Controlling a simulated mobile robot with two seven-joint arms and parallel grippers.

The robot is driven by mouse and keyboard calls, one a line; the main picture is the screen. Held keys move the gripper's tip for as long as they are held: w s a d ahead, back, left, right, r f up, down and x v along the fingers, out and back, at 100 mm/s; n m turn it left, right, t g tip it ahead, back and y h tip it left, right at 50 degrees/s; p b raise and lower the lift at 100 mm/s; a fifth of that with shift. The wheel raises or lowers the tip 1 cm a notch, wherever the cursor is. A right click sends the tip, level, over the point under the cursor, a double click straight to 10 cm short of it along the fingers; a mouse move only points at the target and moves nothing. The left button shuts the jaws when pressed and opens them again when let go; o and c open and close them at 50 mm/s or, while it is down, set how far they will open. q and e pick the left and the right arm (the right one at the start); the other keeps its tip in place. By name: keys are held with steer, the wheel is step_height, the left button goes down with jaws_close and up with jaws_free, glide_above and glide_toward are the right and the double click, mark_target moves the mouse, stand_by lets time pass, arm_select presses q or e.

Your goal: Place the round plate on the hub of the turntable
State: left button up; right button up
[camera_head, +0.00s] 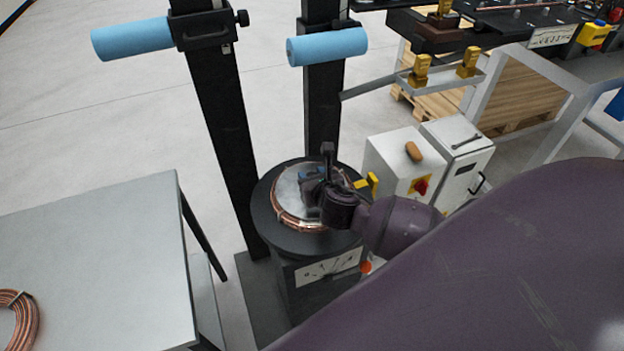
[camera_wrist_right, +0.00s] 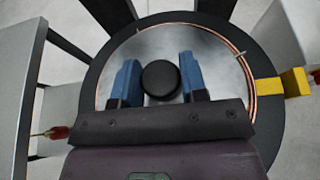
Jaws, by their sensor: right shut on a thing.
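The round plate (camera_head: 290,186) is a silver disc lying over a copper coil (camera_head: 298,225) on the black round turntable (camera_head: 262,214). In the right wrist view the plate (camera_wrist_right: 215,62) has a black knob (camera_wrist_right: 160,78) at its middle, and coil shows around its edge. My right gripper (camera_head: 312,188) is over the plate, its blue fingers on either side of the knob, shut on it. It also shows in the right wrist view (camera_wrist_right: 160,80). The hub is hidden under the plate, so I cannot tell whether the plate rests on it. My left gripper is not in view.
Two dark posts with blue rollers (camera_head: 328,46) stand behind the turntable. A yellow block (camera_head: 367,185) sits at its right edge, near white cabinets (camera_head: 400,160). A grey table (camera_head: 100,255) with another copper coil (camera_head: 22,318) is at left. My arm fills the lower right.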

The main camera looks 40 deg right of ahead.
steer(key=shift+f, duration=0.25)
steer(key=o, duration=0.9)
steer(key=shift+o, duration=1.4)
steer(key=shift+s+r, duration=0.15)
steer(key=shift+s, duration=0.05)
steer(key=p+v, duration=0.1)
steer(key=v, duration=1)
steer(key=shift+s, duration=0.3)
